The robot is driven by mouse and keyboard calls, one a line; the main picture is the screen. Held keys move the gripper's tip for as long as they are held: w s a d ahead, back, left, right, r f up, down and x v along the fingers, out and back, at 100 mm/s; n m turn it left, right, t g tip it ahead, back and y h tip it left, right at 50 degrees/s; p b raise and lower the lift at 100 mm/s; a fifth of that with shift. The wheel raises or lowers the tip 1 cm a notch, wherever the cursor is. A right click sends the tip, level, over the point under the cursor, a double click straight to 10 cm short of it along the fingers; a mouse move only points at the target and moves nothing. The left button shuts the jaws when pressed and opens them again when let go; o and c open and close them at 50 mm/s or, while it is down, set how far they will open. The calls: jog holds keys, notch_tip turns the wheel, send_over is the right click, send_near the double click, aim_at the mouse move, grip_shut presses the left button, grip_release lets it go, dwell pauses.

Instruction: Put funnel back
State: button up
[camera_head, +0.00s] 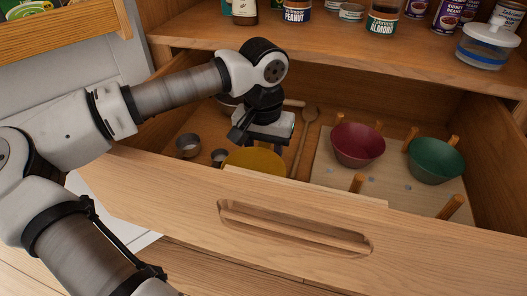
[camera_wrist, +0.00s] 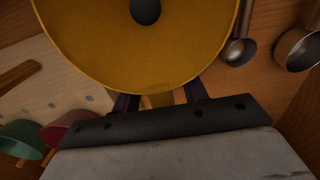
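The yellow funnel (camera_head: 257,159) is low inside the open drawer, just behind its front panel, which hides part of it. In the wrist view the round funnel (camera_wrist: 95,45) fills the upper middle, with a dark hole at its centre. My gripper (camera_wrist: 160,97) is close against the funnel's near edge. Its two dark fingers stand apart, with a narrow yellow tab and gaps between them. The funnel's rim hides the fingertips, so contact cannot be told. In the head view my gripper (camera_head: 240,134) reaches down into the drawer above the funnel.
The drawer front (camera_head: 310,222) has a slot handle. Metal cups (camera_head: 188,145) lie left of the funnel and a wooden spoon (camera_head: 304,135) to its right. A red bowl (camera_head: 357,145) and a green bowl (camera_head: 435,160) stand on a pegboard (camera_head: 390,189). A shelf (camera_head: 340,35) with jars overhangs behind.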

notch_tip(320, 180, up, 12)
jog(key=p, duration=0.2)
jog(key=shift+r, duration=0.2)
jog(key=shift+s, duration=0.1)
dwell(0.5)
